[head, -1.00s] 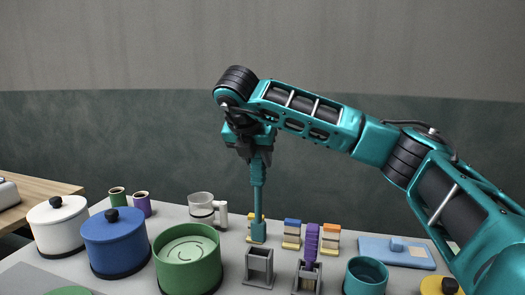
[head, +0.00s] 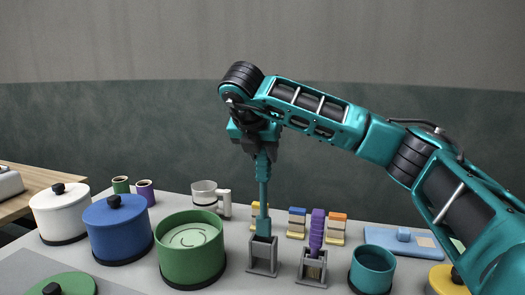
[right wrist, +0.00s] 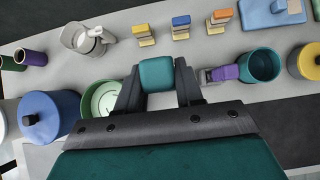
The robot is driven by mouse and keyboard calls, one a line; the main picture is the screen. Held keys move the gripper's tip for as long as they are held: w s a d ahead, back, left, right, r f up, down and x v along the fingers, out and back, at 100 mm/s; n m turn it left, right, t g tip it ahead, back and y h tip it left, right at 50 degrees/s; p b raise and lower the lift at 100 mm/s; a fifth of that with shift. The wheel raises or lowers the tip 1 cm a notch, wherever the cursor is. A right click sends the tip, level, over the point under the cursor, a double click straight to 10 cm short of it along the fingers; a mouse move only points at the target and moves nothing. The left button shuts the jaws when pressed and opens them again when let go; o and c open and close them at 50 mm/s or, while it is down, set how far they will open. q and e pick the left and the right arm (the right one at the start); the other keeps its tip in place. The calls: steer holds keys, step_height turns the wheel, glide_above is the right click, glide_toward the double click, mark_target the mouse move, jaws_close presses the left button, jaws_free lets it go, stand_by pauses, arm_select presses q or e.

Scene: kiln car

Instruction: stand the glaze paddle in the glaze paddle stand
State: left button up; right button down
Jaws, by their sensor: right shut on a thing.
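The teal glaze paddle (head: 263,190) hangs upright from my right gripper (head: 258,147), which is shut on its upper end. In the right wrist view the teal end of the paddle (right wrist: 156,75) sits between the two fingers (right wrist: 158,92). The paddle's lower end is at the mouth of a grey open-topped stand (head: 262,262); how deep it is inside I cannot tell. A second grey stand (head: 312,275) beside it on the right holds a purple paddle (head: 317,232). My left gripper is not in view.
Left of the stand are green (head: 190,255), blue (head: 118,230) and white (head: 60,215) pots. A teal cup (head: 372,270) stands to the right. A white mug (head: 204,194) and several small coloured blocks stand behind. A blue board (head: 400,242) lies at the back right.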

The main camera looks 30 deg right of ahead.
mark_target(262, 186)
step_height(262, 186, down, 2)
steer(key=shift+f+b, duration=0.15)
steer(key=shift+b, duration=0.5)
step_height(262, 186, down, 4)
steer(key=b, duration=0.3)
steer(key=shift+f+b, duration=0.1)
steer(key=shift+b, duration=0.2)
steer(key=shift+f, duration=0.3)
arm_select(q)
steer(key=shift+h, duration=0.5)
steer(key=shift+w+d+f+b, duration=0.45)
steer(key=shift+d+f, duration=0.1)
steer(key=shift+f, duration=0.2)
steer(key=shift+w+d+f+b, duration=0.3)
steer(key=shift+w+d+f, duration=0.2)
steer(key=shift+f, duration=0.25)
arm_select(e)
steer(key=shift+f, duration=0.6)
arm_select(q)
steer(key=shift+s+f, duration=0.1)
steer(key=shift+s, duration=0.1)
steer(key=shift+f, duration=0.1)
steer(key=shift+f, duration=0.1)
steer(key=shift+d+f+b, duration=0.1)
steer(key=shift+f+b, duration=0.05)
steer(key=shift+b, duration=0.15)
